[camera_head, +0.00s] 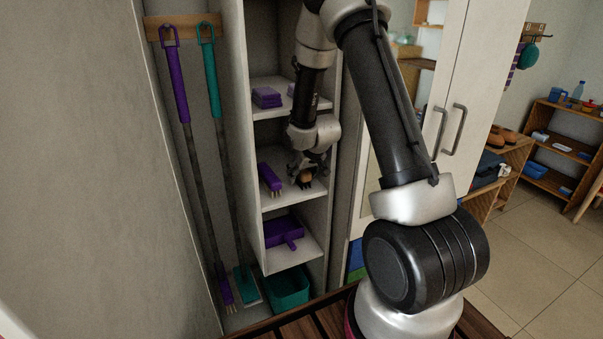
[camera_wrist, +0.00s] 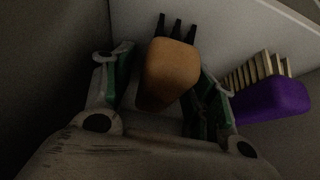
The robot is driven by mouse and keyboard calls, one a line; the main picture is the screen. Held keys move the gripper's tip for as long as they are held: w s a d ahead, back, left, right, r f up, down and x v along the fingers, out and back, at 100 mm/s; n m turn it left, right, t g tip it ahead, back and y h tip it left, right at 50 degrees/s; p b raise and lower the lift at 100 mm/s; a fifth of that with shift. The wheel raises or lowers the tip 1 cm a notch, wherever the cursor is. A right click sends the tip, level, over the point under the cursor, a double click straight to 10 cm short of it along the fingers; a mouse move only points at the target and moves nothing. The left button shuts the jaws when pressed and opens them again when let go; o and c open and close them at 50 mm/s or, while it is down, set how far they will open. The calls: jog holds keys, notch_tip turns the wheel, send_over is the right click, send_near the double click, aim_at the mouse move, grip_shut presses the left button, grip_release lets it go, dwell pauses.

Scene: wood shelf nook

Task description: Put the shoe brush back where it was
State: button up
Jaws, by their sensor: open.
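The shoe brush, with a tan wooden body and dark bristles, is between my gripper's fingers in the wrist view (camera_wrist: 170,70). In the head view it shows as a small tan shape (camera_head: 306,179) on the middle shelf of the narrow cabinet. My gripper (camera_head: 304,168) reaches into that shelf from above. In the wrist view, my gripper (camera_wrist: 160,95) is open, with one green-padded finger on each side of the brush. I cannot tell whether either finger touches it. The brush's lower end is partly dark and hard to make out.
A purple brush with pale bristles (camera_head: 270,178) lies just left on the same shelf; it is close to my right finger in the wrist view (camera_wrist: 270,98). Purple items (camera_head: 267,97) sit one shelf up, a purple dustpan (camera_head: 284,232) one shelf down. Cabinet walls enclose the shelf.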

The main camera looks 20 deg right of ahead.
jog(key=v, duration=1.2)
jog(key=shift+r, duration=0.15)
